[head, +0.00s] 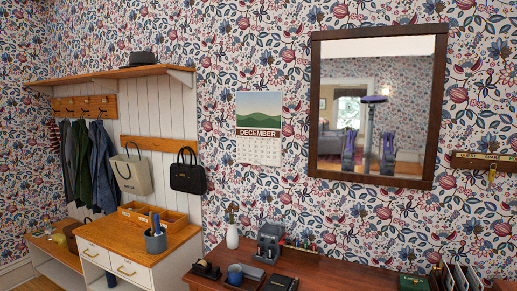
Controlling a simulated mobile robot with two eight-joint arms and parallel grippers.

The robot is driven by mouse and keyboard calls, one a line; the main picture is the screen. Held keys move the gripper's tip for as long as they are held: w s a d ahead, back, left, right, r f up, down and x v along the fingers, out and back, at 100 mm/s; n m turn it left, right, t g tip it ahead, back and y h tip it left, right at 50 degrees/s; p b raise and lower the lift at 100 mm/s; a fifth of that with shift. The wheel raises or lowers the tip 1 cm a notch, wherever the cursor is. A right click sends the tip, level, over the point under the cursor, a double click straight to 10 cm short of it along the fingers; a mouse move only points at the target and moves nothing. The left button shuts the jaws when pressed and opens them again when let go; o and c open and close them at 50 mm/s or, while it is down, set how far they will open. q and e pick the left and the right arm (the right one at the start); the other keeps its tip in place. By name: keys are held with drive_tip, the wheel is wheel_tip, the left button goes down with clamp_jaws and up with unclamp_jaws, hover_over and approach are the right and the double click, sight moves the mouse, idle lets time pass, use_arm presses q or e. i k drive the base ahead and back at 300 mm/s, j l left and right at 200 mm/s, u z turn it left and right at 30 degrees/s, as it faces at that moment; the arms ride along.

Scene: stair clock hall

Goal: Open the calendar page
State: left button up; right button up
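The wall calendar (259,128) hangs on the floral wallpaper, left of the mirror. Its upper part shows green hills under a pale sky, with a dark band reading DECEMBER. Below the band is a white date grid. The bottom edge of the sheet looks slightly lifted from the wall at the right, though this is too small to be sure. Neither of my grippers is directly in view. The mirror shows a small reflection of my body and arms, too small to tell the grippers' state.
A framed mirror (378,106) hangs right of the calendar. A drawer cabinet (128,239) stands left, under hanging bags and coats. The wall around the calendar is clear.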

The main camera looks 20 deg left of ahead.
sight(254, 146)
drive_tip(key=i+j, duration=0.2)
drive_tip(key=j, duration=0.2)
drive_tip(key=i+j, duration=0.2)
drive_tip(key=j, duration=0.2)
drive_tip(key=i+j, duration=0.2)
drive_tip(key=j, duration=0.2)
drive_tip(key=i+j, duration=0.2)
drive_tip(key=j, duration=0.25)
drive_tip(key=i+j, duration=0.2)
drive_tip(key=j, duration=0.2)
drive_tip(key=i+j, duration=0.2)
drive_tip(key=j, duration=0.2)
